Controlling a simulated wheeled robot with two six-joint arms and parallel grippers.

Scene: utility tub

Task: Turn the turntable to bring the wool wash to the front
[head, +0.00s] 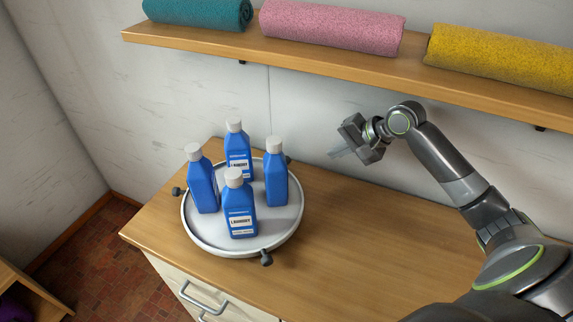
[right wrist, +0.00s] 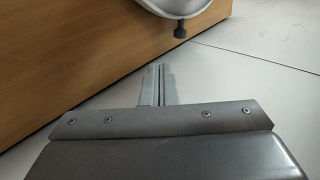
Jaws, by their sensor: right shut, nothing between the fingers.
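The turntable (head: 208,243) is a round white tray on the counter, with dark knobs (head: 266,258) around its rim. Several blue bottles with white caps stand upright on it. The front bottle (head: 239,212) and the back bottle (head: 238,150) show white labels that seem to read "LAUNDRY". The left bottle (head: 203,188) and right bottle (head: 275,184) show plain blue sides. I cannot tell which is the wool wash. My right gripper (head: 337,154) is shut and empty, right of the turntable and apart from it. In the right wrist view the turntable's edge (right wrist: 172,6) shows beyond the fingers. My left gripper is out of view.
The wooden counter (head: 350,230) is clear right of the turntable. A wall shelf (head: 300,58) above holds teal (head: 198,12), pink (head: 332,27) and yellow (head: 500,60) rolled towels. A drawer handle (head: 203,298) shows at the counter's front.

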